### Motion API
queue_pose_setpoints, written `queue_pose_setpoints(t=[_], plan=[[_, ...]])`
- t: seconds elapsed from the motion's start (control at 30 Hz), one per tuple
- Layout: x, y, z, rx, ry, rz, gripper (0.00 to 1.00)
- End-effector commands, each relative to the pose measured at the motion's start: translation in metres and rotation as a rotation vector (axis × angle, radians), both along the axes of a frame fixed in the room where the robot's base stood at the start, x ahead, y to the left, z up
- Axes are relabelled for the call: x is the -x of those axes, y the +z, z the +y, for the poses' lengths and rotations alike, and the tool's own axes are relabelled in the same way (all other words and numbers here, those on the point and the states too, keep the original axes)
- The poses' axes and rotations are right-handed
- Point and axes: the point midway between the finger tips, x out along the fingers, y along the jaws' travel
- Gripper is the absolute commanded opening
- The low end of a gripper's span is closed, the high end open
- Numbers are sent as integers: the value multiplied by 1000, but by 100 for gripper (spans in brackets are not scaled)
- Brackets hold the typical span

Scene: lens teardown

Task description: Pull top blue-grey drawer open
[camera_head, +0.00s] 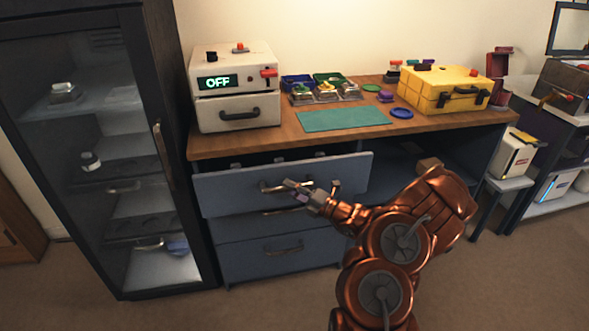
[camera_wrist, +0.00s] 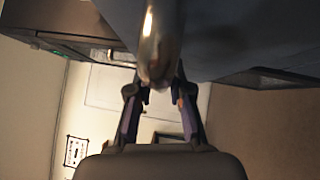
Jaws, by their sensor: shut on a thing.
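The top blue-grey drawer (camera_head: 225,190) of the desk stands partly pulled out, with its front ahead of the drawers below. Its metal bar handle (camera_head: 270,187) is at the middle of the front. My gripper (camera_head: 302,190) is at the right part of this handle, with my copper arm reaching in from the lower right. In the wrist view the handle (camera_wrist: 158,50) runs down between the two fingers of my gripper (camera_wrist: 160,100), which are shut on it. The exact contact at the fingertips is partly hidden. The drawer's inside is mostly hidden by its front.
Lower drawers (camera_head: 280,250) of the desk are shut. On the wooden desktop (camera_head: 240,143) are a white device (camera_head: 238,88) reading OFF, a green mat (camera_head: 345,117) and a yellow toolbox (camera_head: 445,90). A dark glass cabinet (camera_head: 165,200) stands close on the left. Floor in front is clear.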

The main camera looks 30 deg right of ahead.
Motion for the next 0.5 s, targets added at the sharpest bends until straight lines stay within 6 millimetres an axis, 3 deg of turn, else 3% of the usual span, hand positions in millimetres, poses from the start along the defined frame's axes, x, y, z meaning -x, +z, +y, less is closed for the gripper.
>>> queue_pose_setpoints(t=[0.5], plan=[[107, 6, 36, -4, -1, 3, 0]])
